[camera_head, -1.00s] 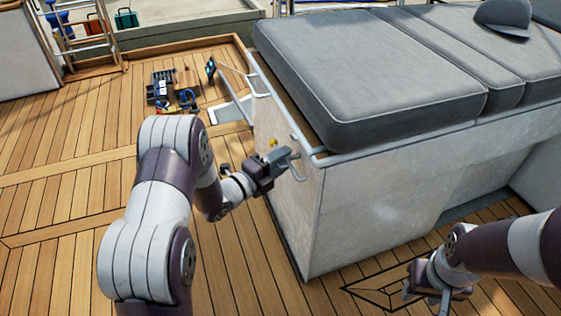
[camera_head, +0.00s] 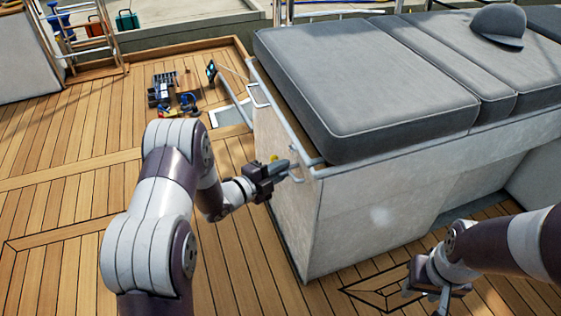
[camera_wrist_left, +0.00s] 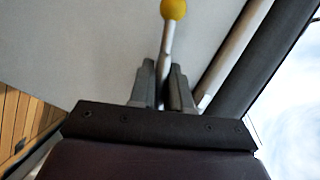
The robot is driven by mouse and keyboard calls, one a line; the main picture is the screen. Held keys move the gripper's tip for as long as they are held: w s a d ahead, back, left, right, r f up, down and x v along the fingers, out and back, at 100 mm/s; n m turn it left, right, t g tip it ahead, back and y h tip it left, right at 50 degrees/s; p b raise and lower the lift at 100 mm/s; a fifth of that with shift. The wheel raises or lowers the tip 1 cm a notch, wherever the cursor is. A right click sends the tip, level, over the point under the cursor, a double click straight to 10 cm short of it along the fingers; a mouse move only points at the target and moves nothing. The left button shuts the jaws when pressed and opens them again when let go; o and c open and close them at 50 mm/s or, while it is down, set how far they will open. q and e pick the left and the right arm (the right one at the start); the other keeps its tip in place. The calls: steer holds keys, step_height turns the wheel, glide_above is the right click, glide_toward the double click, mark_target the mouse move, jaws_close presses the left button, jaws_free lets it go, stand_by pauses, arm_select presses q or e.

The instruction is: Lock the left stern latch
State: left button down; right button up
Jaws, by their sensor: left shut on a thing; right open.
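The latch is a thin metal lever (camera_wrist_left: 167,52) with a yellow ball knob (camera_wrist_left: 173,9) in the left wrist view. The knob also shows small in the head view (camera_head: 274,157), beside the end face of the grey bench. My left gripper (camera_head: 291,170) is at the upper edge of that face. Its fingers (camera_wrist_left: 164,85) are shut on the lever below the knob, one on each side. The latch's base is hidden. My right gripper (camera_head: 430,295) is low at the right, open and empty, over the deck.
The bench (camera_head: 345,215) carries grey cushions (camera_head: 365,90) and a grey cap (camera_head: 499,24). A metal rail (camera_head: 283,115) runs along its edge near my left gripper. Tools (camera_head: 172,93) lie on the deck behind. The wooden deck (camera_head: 60,200) at left is clear.

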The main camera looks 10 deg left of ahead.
arm_select(q)
steer(key=n+g+p, duration=0.1)
steer(key=n+p, duration=0.1)
steer(key=p, duration=0.1)
steer(key=n+g+p, duration=0.1)
steer(key=n+p, duration=0.1)
steer(key=p, duration=0.1)
steer(key=n+g+p, duration=0.1)
steer(key=n+p, duration=0.1)
steer(key=p, duration=0.1)
steer(key=shift+r+g+h, duration=0.25)
steer(key=shift+g+h, duration=0.05)
steer(key=shift+g, duration=0.1)
steer(key=shift+f+n+g+h+p, duration=0.15)
steer(key=shift+n+g+p, duration=0.15)
steer(key=shift+n+p, duration=0.35)
steer(key=shift+n+g+h+p, duration=0.15)
steer(key=shift+n+g+p, duration=0.15)
steer(key=shift+n+p, duration=0.3)
steer(key=shift+f+n+g+h+p, duration=0.1)
steer(key=shift+n+g+h+p, duration=0.2)
steer(key=shift+n+g+p, duration=0.4)
steer(key=shift+n, duration=0.25)
steer(key=c, duration=1.2)
jaws_free()
steer(key=shift+o, duration=0.2)
steer(key=shift+a, duration=0.1)
